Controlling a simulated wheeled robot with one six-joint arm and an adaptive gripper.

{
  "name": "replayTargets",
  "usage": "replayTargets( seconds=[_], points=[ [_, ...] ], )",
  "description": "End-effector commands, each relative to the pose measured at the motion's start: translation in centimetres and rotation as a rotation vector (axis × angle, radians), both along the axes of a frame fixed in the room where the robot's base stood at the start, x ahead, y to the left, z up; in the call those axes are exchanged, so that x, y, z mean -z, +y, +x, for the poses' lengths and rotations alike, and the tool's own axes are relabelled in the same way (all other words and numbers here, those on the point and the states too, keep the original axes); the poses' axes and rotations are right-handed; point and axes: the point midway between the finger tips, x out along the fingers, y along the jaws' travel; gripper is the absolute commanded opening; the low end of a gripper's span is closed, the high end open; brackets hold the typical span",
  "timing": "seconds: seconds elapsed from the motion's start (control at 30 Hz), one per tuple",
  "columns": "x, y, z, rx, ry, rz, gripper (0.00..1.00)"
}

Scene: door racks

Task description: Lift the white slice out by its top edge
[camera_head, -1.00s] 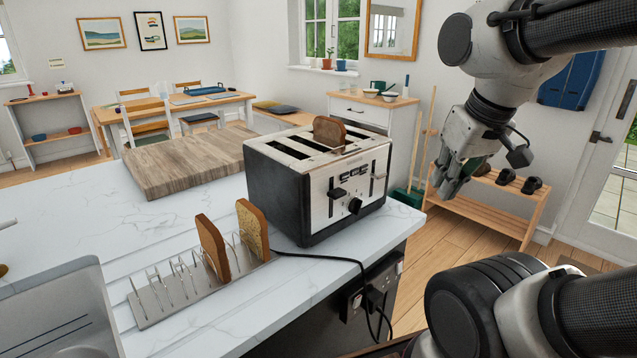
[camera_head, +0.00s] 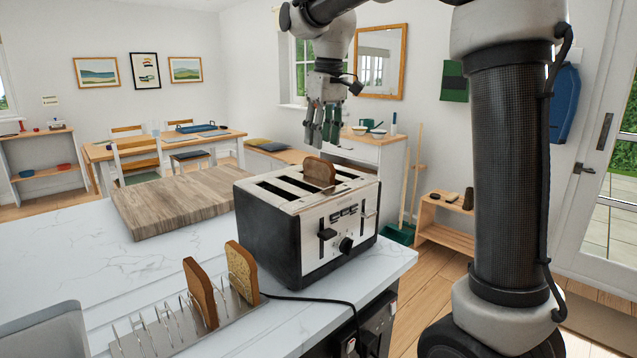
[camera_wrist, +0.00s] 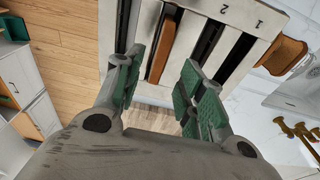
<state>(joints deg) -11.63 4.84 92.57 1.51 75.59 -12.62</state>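One bread slice (camera_head: 319,172) with a brown crust stands in a slot of the toaster (camera_head: 268,230), its top part showing above the slot. Its lower part is hidden, and I cannot tell for sure that it is the white slice. In the wrist view the slice (camera_wrist: 161,50) shows edge-on in its slot, between my green-padded fingers. My gripper (camera_head: 322,138) is open and empty, pointing down above the slice, apart from it. In the wrist view my gripper (camera_wrist: 162,68) has its fingers on either side of the slice's line.
A metal rack (camera_head: 222,322) in front of the toaster holds a brown slice (camera_head: 200,292) and a paler grainy slice (camera_head: 242,272). A wooden board (camera_head: 180,203) lies behind, left of the toaster. A black cord (camera_head: 325,301) runs along the counter's front edge.

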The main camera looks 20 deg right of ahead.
Motion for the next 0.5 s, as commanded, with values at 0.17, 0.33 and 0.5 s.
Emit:
replayTargets(
  seconds=[0.17,0.33,0.5],
  points=[
    [1.4,0.4,0.7,-0.01,0.008,-0.002,0.39],
    [3.5,0.4,0.9,-0.009,0.007,-0.001,0.39],
    [6.3,0.5,1.0,-0.008,0.008,-0.001,0.39]
  ],
)
